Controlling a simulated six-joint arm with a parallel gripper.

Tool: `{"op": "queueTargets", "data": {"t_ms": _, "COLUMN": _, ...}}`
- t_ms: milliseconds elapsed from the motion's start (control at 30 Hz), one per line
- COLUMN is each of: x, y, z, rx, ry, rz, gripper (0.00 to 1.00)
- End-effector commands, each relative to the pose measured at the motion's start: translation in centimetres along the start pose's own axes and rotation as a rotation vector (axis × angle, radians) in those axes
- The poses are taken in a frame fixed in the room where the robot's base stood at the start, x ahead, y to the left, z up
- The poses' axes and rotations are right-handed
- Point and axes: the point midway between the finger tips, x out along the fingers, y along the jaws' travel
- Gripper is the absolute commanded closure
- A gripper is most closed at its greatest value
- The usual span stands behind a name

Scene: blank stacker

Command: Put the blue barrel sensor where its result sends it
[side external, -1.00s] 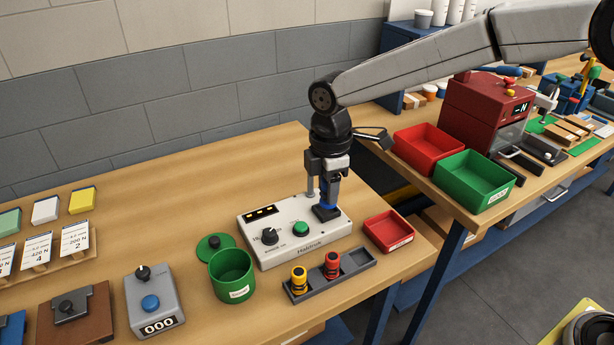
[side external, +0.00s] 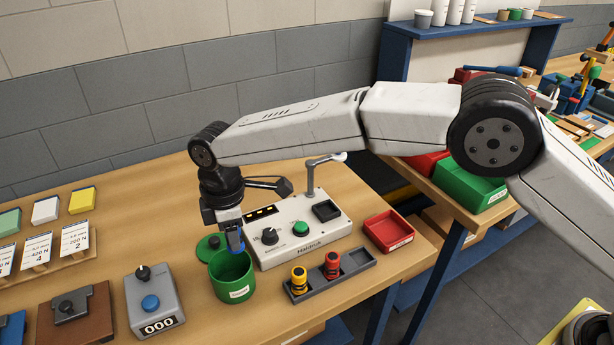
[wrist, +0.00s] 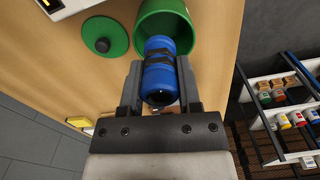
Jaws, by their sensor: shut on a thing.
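The blue barrel sensor (wrist: 159,70) is between the fingers of my gripper (wrist: 160,90) in the wrist view, with a dark band around it. In the side view my gripper (side external: 235,228) is above the open green tub (side external: 232,278), and the blue sensor (side external: 235,240) hangs at its rim. I cannot tell how far the sensor is inside the tub. The tub's green lid (side external: 210,246) lies behind it on the bench. The white tester (side external: 297,230) has an empty dark square socket (side external: 326,211), a black knob and a green button. A small red tray (side external: 388,232) stands right of the tester.
A grey rack (side external: 329,276) holds a yellow sensor (side external: 299,280) and a red sensor (side external: 332,265). A grey counter box (side external: 153,300) reading 000 stands left of the tub. Larger green (side external: 470,184) and red bins are on the right bench.

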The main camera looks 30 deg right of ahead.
Motion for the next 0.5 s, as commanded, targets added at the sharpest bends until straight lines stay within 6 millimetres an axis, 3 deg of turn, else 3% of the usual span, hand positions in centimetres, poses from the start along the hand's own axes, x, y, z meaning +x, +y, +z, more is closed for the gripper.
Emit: {"op": "queueTargets", "data": {"t_ms": 500, "x": 1.5, "y": 0.0, "z": -0.1, "rx": -0.001, "ry": 0.0, "rz": 0.0, "gripper": 1.0}}
